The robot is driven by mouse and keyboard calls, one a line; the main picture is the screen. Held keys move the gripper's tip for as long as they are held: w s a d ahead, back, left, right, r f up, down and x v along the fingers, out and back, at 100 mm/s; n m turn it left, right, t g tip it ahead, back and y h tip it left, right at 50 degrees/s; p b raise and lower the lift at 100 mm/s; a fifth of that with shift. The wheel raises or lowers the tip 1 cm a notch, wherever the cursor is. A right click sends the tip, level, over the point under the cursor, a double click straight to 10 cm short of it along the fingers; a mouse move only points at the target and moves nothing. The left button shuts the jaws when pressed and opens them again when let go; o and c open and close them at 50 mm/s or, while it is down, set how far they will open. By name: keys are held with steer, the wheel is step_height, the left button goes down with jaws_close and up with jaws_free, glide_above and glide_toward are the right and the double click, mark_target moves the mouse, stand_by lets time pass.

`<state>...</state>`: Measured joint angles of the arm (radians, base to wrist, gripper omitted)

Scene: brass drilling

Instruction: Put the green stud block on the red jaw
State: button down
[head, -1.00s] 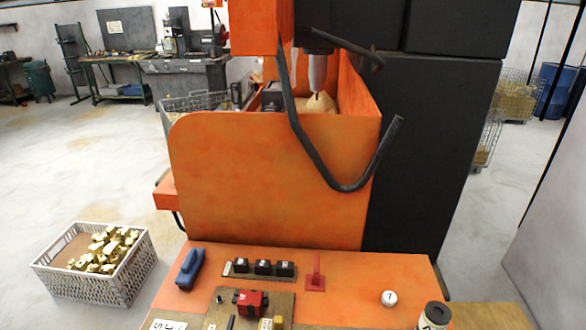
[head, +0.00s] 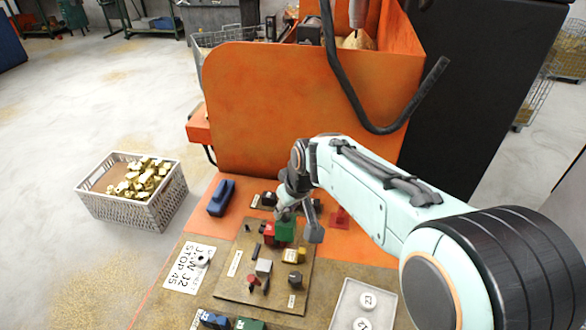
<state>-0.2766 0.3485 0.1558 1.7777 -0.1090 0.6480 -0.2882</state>
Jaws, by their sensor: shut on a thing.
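The green stud block (head: 286,230) is at my gripper (head: 297,221) near the middle of the head view, and my gripper is shut on it. The red jaw (head: 268,234) stands on the brown board, just left of and partly behind the green block in the picture. I cannot tell whether the block touches the jaw or is a little above it. My arm comes in from the lower right, and the gripper hides part of the block's top.
A blue block (head: 221,198) lies behind left. A white tray (head: 345,300) with round pieces is at front right. A crate of brass parts (head: 130,215) stands on the left floor.

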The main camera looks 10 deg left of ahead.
steer(key=shift+w+a+f, duration=0.85)
steer(key=shift+w+f, duration=0.7)
steer(key=shift+f, duration=0.35)
steer(key=shift+w+a+f, duration=0.8)
steer(key=shift+w+f, duration=0.8)
steer(key=shift+f, duration=0.3)
steer(key=shift+w+a+f, duration=0.85)
steer(key=shift+w+f, duration=0.7)
steer(key=shift+f, duration=0.35)
steer(key=shift+f, duration=0.1)
steer(key=c, duration=1)
jaws_free()
steer(key=shift+f, duration=0.1)
steer(key=shift+c, duration=0.2)
steer(key=v, duration=1.2)
